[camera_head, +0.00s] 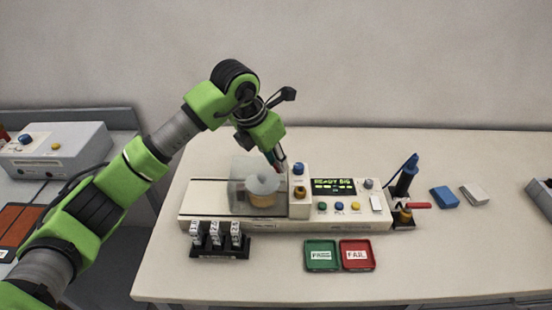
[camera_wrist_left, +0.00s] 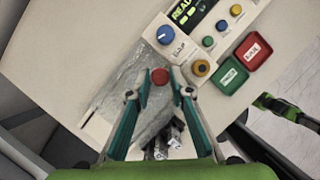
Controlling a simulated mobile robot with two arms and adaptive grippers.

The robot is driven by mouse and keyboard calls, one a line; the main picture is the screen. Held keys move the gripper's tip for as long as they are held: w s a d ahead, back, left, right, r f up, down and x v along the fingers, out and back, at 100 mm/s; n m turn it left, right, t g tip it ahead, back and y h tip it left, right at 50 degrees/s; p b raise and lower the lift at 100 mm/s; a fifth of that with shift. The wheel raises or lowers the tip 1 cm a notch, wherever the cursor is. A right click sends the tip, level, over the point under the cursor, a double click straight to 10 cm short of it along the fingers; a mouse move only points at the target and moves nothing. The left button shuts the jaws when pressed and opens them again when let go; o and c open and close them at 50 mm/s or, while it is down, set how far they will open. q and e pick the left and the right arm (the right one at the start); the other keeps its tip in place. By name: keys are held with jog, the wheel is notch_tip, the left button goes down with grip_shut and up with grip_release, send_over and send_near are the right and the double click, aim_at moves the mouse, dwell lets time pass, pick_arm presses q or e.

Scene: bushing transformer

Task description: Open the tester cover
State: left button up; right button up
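The tester (camera_head: 330,222) is a long cream unit on the table, with a lit screen reading "READY BIG". Its clear cover (camera_head: 240,190) is down over a pale round part (camera_head: 263,190) on the left half. The cover also shows in the left wrist view (camera_wrist_left: 122,88). A red knob (camera_wrist_left: 160,76) is by the cover's edge. My left gripper (camera_wrist_left: 160,72) has its two teal fingertips apart, on either side of the red knob; firm contact is not clear. A green and black piece (camera_wrist_left: 285,108), likely my right arm, shows at the wrist view's right edge; its fingers cannot be made out.
A black rack with several small labelled parts (camera_head: 217,240) stands in front of the tester. Green PASS (camera_head: 321,256) and red FAIL (camera_head: 357,255) trays lie front centre. A blue tool stand (camera_head: 405,188) and two blocks (camera_head: 445,197) are to the right. The front right table is clear.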

pick_arm(q)
grip_shut()
jog(key=b, duration=0.5)
send_near(233, 169)
jog(key=x, duration=0.5)
jog(key=o, duration=0.7)
grip_release()
jog(key=shift+c, duration=0.2)
jog(key=shift+r, duration=0.1)
jog(key=v, duration=1.2)
